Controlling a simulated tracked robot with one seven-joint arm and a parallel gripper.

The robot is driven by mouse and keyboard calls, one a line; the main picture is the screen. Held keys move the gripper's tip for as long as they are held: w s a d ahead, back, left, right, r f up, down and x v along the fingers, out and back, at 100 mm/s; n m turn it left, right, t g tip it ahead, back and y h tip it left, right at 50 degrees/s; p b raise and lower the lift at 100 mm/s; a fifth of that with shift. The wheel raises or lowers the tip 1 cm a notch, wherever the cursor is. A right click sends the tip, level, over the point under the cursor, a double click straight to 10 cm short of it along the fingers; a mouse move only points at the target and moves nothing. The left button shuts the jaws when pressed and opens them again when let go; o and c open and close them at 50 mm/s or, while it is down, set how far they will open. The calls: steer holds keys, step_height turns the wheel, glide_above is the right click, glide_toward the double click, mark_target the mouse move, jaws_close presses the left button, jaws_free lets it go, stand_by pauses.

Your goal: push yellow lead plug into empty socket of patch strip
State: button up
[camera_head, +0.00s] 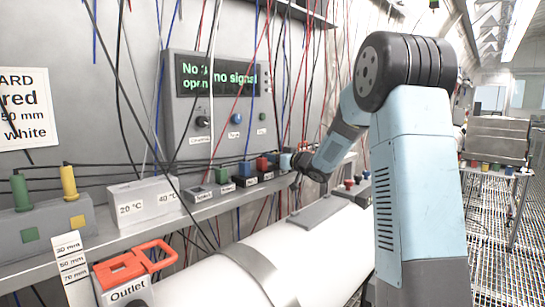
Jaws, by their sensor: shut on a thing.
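The patch strip (229,187) looks to be the row of small labelled blocks along the shelf, with green (222,174), blue (245,168) and red (262,163) plugs standing in it. The leftmost block (197,193) shows no upright plug, but it is too small to tell if it is an empty socket. My gripper (297,163) is at the right end of this row, low by the shelf. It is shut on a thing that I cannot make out.
A block with green and yellow cylinders (68,182) and a temperature box (143,201) stand left. A red-orange handle (135,263) is below. A white pipe (215,281) runs under the shelf. Many cables hang before the panel (215,100), which reads no signal.

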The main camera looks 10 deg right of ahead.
steer(key=shift+f, duration=0.25)
steer(key=o, duration=1.1)
steer(key=shift+v, duration=3.75)
